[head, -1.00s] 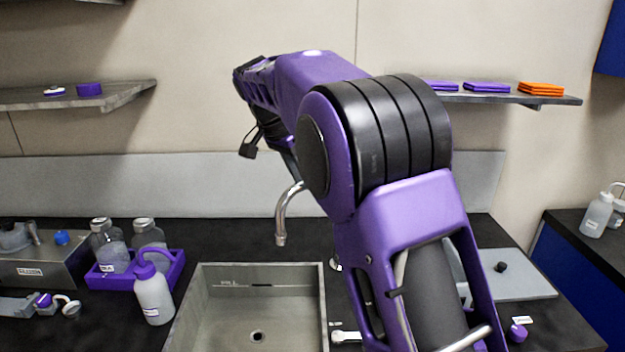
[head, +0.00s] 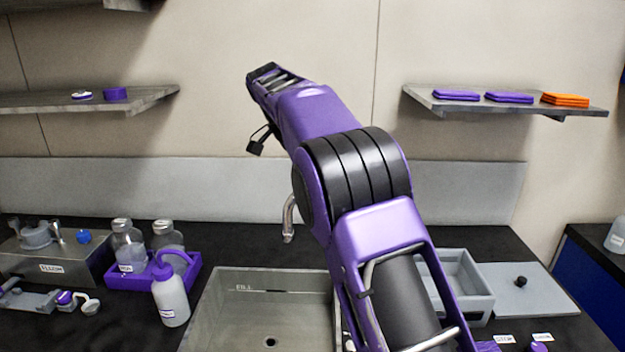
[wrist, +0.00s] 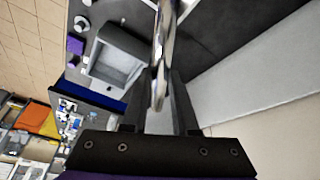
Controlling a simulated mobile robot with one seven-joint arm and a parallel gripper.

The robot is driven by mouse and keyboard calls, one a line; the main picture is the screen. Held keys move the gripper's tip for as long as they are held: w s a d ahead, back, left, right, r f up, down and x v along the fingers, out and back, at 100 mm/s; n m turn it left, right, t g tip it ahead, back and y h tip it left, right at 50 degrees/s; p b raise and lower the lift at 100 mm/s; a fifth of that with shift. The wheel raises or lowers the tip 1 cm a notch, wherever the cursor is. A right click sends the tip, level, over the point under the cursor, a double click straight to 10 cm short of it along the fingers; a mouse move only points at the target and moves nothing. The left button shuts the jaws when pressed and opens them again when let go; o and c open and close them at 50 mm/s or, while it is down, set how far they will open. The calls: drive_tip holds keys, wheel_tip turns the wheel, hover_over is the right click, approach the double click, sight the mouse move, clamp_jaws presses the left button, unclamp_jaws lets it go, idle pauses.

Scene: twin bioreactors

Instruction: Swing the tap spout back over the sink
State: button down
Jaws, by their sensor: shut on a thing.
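The metal tap spout (head: 288,220) shows in the head view as a curved pipe with its end pointing down, behind the back rim of the sink (head: 275,269) as seen here. Its upper part is hidden by my arm. How far the end reaches over the basin I cannot tell. In the wrist view the shiny spout (wrist: 160,50) runs between the dark fingers of my gripper (wrist: 160,88), which is shut on it.
A purple rack (head: 190,270) with bottles and a wash bottle (head: 171,300) stand left of the sink. A grey bin (head: 475,290) and a grey plate (head: 535,298) lie to the right. Shelves (head: 85,102) hang on the wall. The counter behind the sink is clear.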

drive_tip(key=c, duration=0.7)
unclamp_jaws()
drive_tip(key=shift+w, duration=0.1)
drive_tip(key=shift+r, duration=0.1)
drive_tip(key=shift+v, duration=3.65)
drive_tip(key=shift+a+r, duration=0.1)
